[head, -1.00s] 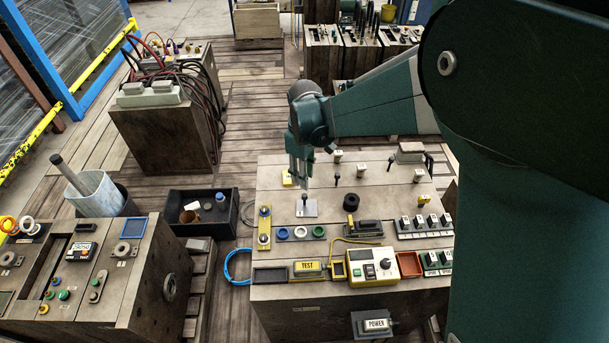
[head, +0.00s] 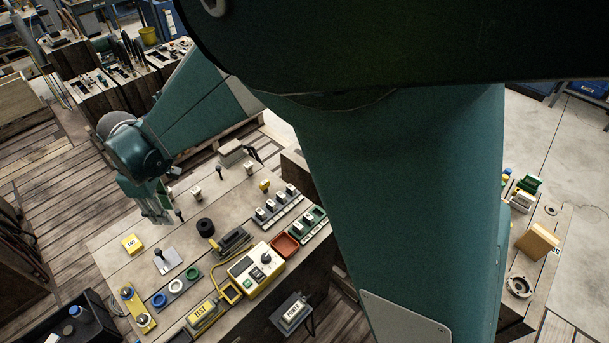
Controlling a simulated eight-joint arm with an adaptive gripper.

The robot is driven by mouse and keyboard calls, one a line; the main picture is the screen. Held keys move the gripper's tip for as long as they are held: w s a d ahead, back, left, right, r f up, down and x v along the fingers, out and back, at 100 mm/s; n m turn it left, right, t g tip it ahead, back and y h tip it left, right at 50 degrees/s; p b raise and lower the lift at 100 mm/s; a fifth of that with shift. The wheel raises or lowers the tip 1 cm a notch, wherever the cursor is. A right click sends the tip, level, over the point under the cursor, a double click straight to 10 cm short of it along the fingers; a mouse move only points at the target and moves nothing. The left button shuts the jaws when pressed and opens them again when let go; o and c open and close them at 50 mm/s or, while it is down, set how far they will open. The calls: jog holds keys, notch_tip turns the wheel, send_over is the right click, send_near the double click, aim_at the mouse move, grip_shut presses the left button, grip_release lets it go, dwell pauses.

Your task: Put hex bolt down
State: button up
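My gripper (head: 160,215) is in the head view, above the left part of the bench top (head: 118,222). Its fingers point down and look apart, with a gap between them and no bolt visible in it. A small dark-headed bolt (head: 160,254) stands upright on a light grey plate (head: 172,265), below and apart from the fingertips. A similar dark-headed pin (head: 180,215) stands just right of the fingers, and another (head: 219,173) stands farther back. At this size I cannot tell which one is the hex bolt.
My arm hides much of the right side.

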jog(key=w+d+r+m+t, duration=0.1)
jog(key=w+d+r+m, duration=0.3)
jog(key=d, duration=0.6)
jog(key=s+d+r+m+t+y, duration=0.1)
jog(key=d+r, duration=0.4)
jog(key=d, duration=0.6)
jog(key=w+d+r+m+t, duration=0.1)
jog(key=w+d+r+m, duration=0.3)
jog(key=d, duration=0.6)
jog(key=s+d+m+t, duration=0.1)
jog(key=s+d+m, duration=0.2)
jog(key=d, duration=0.6)
jog(key=s+d+r+m+t+h, duration=0.1)
jog(key=s+d+m, duration=0.2)
jog(key=s+d, duration=0.4)
jog(key=s+d+r+m+t, duration=0.1)
jog(key=s+d, duration=0.4)
jog(key=d, duration=0.8)
jog(key=shift+s+d+r+m+t, duration=0.15)
jog(key=shift+s+d+m+t, duration=0.2)
jog(key=shift+m, duration=0.55)
jog(key=shift+o, duration=0.7)
jog(key=shift+w+a, duration=0.1)
jog(key=shift+a, duration=0.05)
